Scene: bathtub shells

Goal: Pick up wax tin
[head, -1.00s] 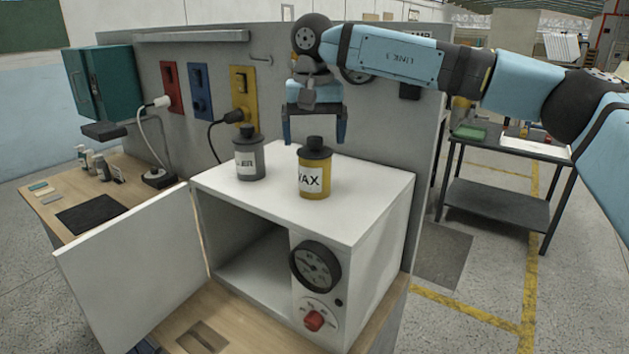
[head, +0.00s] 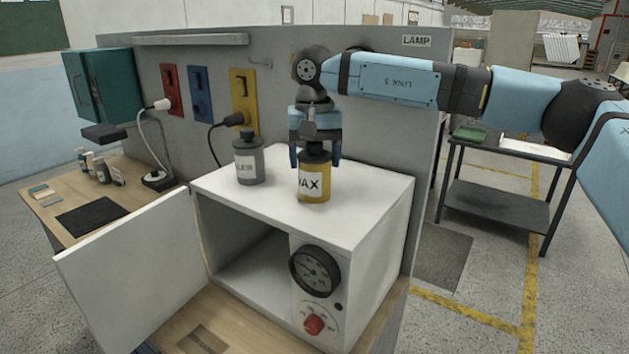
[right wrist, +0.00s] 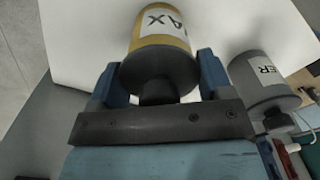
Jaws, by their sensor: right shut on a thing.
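The wax tin (head: 314,184) is a yellow can with a dark lid and a white label reading WAX. It stands upright on top of the white box oven (head: 352,214). My right gripper (head: 314,162) points straight down over it, with one blue finger on each side of the tin's upper part. It is shut on the tin, which appears still on the oven top. In the right wrist view the wax tin (right wrist: 160,42) sits between the two blue fingers (right wrist: 158,80). My left gripper is not in view.
A grey tin (head: 249,160) stands close by to the left on the oven top. The oven door (head: 135,270) hangs open at the left. A grey panel (head: 350,120) rises behind. A dark side table (head: 500,195) stands at the right.

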